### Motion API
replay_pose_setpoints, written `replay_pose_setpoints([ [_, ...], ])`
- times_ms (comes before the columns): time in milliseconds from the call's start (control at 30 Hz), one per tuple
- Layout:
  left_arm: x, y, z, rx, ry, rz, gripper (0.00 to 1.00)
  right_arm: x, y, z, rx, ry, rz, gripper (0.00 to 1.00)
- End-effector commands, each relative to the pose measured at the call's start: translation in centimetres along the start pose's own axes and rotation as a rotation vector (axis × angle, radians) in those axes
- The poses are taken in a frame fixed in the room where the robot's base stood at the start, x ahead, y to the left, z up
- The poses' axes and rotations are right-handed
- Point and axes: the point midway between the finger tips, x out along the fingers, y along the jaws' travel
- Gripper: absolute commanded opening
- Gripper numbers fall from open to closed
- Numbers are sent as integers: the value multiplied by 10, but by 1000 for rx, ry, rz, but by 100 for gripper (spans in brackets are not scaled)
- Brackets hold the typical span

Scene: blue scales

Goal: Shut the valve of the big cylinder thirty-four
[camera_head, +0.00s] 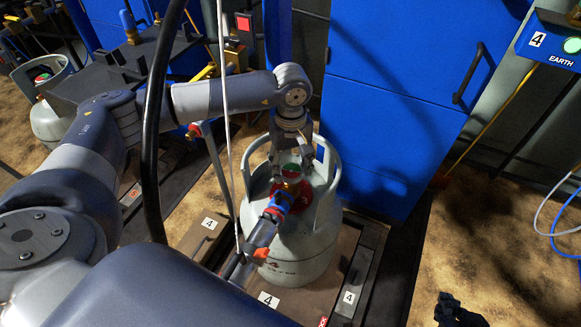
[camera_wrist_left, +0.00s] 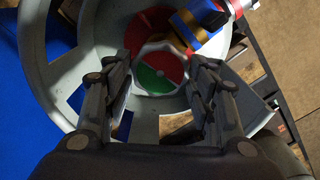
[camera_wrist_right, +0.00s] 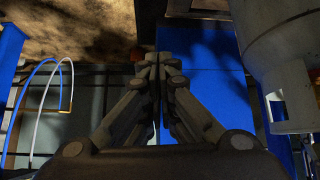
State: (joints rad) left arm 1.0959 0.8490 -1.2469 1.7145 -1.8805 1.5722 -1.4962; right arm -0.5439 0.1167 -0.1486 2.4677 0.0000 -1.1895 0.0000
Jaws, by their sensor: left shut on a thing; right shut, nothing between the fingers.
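The big grey cylinder (camera_head: 300,258) stands upright on a scale, with a raised collar around its top; no number thirty-four is readable on it. Its valve handwheel (camera_wrist_left: 158,82), with red and green sectors and a pale rim, sits inside the collar. My left gripper (camera_head: 291,160) points down into the collar and is shut on the handwheel, with one finger on each side of it. A brass, blue and red connector (camera_head: 275,207) is attached beside the valve. My right gripper (camera_wrist_right: 153,68) is shut and empty, low at the right of the head view, apart from the cylinder.
Scale platforms with number 4 labels (camera_head: 268,300) lie around the cylinder's base. A blue cabinet (camera_head: 390,90) stands behind it. A black hose (camera_head: 152,130) and white cable hang in front. Another cylinder (camera_head: 47,122) is at the far left.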

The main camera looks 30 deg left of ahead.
Motion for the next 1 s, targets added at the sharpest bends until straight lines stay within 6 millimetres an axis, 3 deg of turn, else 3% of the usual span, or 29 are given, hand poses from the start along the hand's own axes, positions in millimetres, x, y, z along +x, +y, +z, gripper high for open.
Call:
replay_pose_setpoints([
  [300, 0, 1, 0, 133, 1, 0, 28, 4, -4, -32, -3, 145, -8, 0],
  [867, 0, 1, 0, 163, 1, 0, 28, 4, -4, -40, -3, 178, -9, 0],
  [900, 0, 1, 0, 163, 1, 0, 56, 4, -4, -40, -3, 178, -9, 0],
  [967, 0, 1, 0, 163, 1, 0, 70, 4, -4, -40, -3, 178, -9, 0],
  [1000, 0, 1, 0, 163, 1, 0, 72, 4, -4, -40, -3, 177, -9, 0],
])
